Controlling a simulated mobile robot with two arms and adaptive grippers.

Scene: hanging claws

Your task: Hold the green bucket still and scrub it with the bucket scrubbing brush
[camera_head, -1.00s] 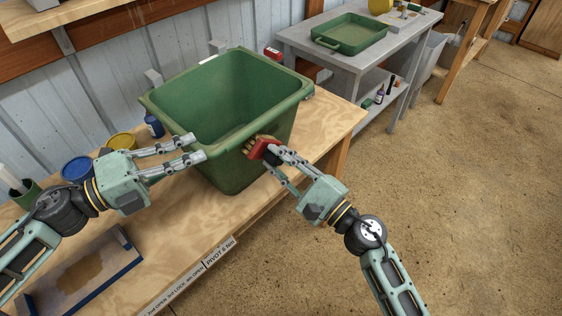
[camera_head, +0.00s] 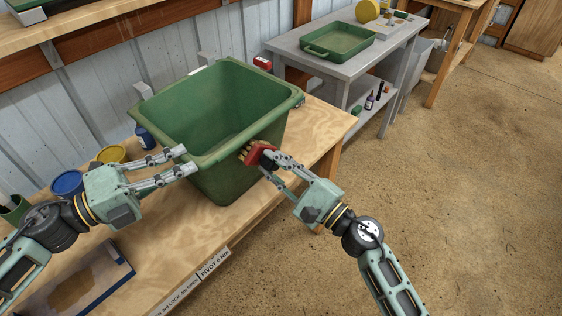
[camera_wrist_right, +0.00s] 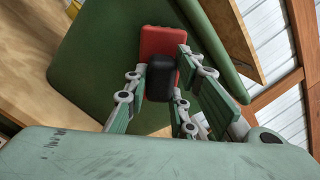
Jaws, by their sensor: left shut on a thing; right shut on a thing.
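The green bucket (camera_head: 238,172) stands upright on the wooden workbench, open and empty as far as I see. My left gripper (camera_head: 187,159) is shut on the bucket's near left rim. The red bucket scrubbing brush (camera_head: 262,150) is in my right gripper (camera_head: 268,164), which is shut on it. The brush's tan bristles face the bucket's near right outer wall and seem to touch it; the exact contact is hidden. In the right wrist view the brush (camera_wrist_right: 160,42) sits between my fingers, in front of the green bucket wall (camera_wrist_right: 100,60).
The workbench (camera_head: 205,225) holds blue (camera_head: 68,184) and yellow (camera_head: 111,154) tubs, a blue bottle (camera_head: 145,137) and a blue-edged tray (camera_head: 118,270) at left. A grey table (camera_head: 375,60) with a green tray (camera_head: 338,41) stands behind right. The floor at right is clear.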

